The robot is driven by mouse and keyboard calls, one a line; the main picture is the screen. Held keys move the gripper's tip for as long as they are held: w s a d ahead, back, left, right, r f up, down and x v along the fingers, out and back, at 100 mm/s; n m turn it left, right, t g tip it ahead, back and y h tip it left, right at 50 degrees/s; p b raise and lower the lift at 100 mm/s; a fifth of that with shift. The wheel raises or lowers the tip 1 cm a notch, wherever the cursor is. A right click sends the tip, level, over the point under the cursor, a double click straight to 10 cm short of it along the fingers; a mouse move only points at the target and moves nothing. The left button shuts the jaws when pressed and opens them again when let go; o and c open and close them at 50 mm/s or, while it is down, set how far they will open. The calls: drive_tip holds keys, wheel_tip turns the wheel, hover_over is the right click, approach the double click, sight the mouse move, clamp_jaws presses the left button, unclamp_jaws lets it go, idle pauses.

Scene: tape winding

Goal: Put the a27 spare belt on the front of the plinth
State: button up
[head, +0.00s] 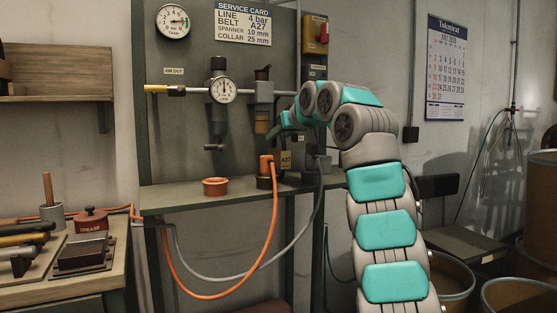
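A dark piece marked A27 (286,160) shows at the back of the green shelf, just right of the upright orange hose end. I cannot tell whether it is the belt itself or a tag or pack. My arm reaches in from the right, and my gripper (287,124) is at the panel, above the A27 piece in the picture. Its fingers are small and dark, so their opening and any hold are unclear. No part is clearly a plinth; the green shelf (178,199) under the panel has a bare front left area.
An orange cup (215,186) stands on the shelf. An orange hose (273,230) and a grey hose (307,235) hang over its front edge. A gauge (223,90) and pipework stand out from the panel. A tool bench (75,285) is at left, drums (517,295) at right.

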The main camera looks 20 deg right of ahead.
clamp_jaws()
idle(1.4)
